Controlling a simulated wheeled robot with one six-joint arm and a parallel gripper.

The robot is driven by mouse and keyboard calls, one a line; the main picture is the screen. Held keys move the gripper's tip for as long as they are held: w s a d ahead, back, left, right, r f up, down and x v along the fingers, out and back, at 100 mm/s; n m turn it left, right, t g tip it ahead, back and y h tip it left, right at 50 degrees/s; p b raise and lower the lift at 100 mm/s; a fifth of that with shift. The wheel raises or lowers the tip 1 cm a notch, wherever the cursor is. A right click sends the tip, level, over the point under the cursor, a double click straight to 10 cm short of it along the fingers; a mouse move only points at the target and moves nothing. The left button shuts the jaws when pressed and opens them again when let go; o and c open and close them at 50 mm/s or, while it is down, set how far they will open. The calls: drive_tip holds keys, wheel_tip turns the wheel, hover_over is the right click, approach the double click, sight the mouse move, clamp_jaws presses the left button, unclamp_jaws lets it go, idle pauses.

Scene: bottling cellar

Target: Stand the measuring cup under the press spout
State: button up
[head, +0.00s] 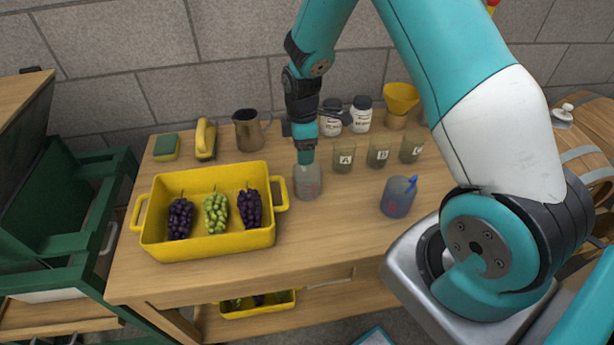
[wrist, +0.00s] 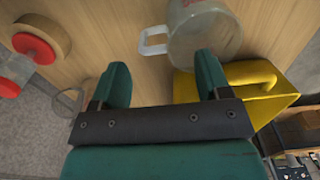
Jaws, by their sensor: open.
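The measuring cup (head: 307,185) is a clear cup with red markings, standing upright on the wooden table just right of the yellow tray. In the wrist view the cup (wrist: 212,38) shows at the top, with its pale handle (wrist: 152,42) just beyond the gap between my fingers. My gripper (head: 306,157) points down at the cup's rim in the head view. In the wrist view my gripper (wrist: 162,68) is open with nothing between its fingers. Whether a finger touches the cup I cannot tell. I cannot make out a press spout in either view.
The yellow tray (head: 207,247) holds three grape bunches. A blue-grey cup (head: 398,197) stands to the right. The table's front middle is bare.

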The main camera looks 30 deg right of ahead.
sight(306, 175)
drive_tip(key=shift+w+d+f+p, duration=0.15)
drive_tip(key=shift+f+p, duration=0.35)
drive_tip(key=shift+f, duration=1.15)
drive_tip(key=shift+w+d+f+p, duration=0.1)
drive_tip(key=shift+f+p, duration=0.4)
drive_tip(key=shift+f, duration=1.1)
drive_tip(key=c, duration=1.2)
drive_tip(key=shift+o, duration=0.2)
drive_tip(key=shift+r, duration=0.1)
